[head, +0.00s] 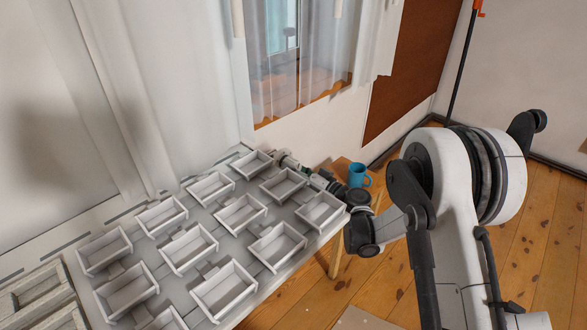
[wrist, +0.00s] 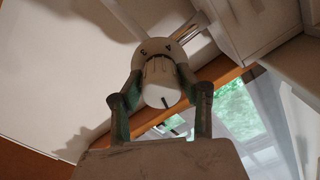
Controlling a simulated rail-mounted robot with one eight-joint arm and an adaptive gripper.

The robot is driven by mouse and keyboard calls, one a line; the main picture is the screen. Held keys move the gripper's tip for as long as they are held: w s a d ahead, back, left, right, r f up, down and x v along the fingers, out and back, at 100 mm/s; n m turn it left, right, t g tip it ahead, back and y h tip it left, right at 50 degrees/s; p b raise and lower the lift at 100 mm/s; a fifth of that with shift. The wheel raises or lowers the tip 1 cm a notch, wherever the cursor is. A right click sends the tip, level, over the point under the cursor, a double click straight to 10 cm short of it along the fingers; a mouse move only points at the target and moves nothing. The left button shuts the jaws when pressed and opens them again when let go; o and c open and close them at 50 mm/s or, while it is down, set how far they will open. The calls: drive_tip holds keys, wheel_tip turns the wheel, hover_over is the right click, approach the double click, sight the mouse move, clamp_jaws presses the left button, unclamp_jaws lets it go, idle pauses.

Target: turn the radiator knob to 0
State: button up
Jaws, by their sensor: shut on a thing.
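The radiator knob (wrist: 161,94) is white and round, with a dark line on its end, and sits in the middle of the wrist view. Its pale collar behind carries the numerals 3 and 4. My gripper (wrist: 160,76) has one finger on each side of the knob and is shut on it. In the head view my gripper (head: 281,157) is small, at the far end of my arm by the wall. The knob cannot be made out there. The 0 mark is not visible.
A grey surface with several white open boxes (head: 241,213) fills the lower left, close beside my arm. White curtains (head: 175,90) hang at the back. Wooden floor (head: 545,220) is open at right.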

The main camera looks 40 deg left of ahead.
drive_tip(key=shift+n, duration=1.9)
drive_tip(key=shift+w, duration=0.1)
drive_tip(key=o, duration=1.1)
drive_tip(key=shift+o, duration=0.2)
drive_tip(key=shift+d, duration=0.1)
drive_tip(key=s+d, duration=0.1)
drive_tip(key=d, duration=1.1)
drive_tip(key=shift+s+a, duration=0.1)
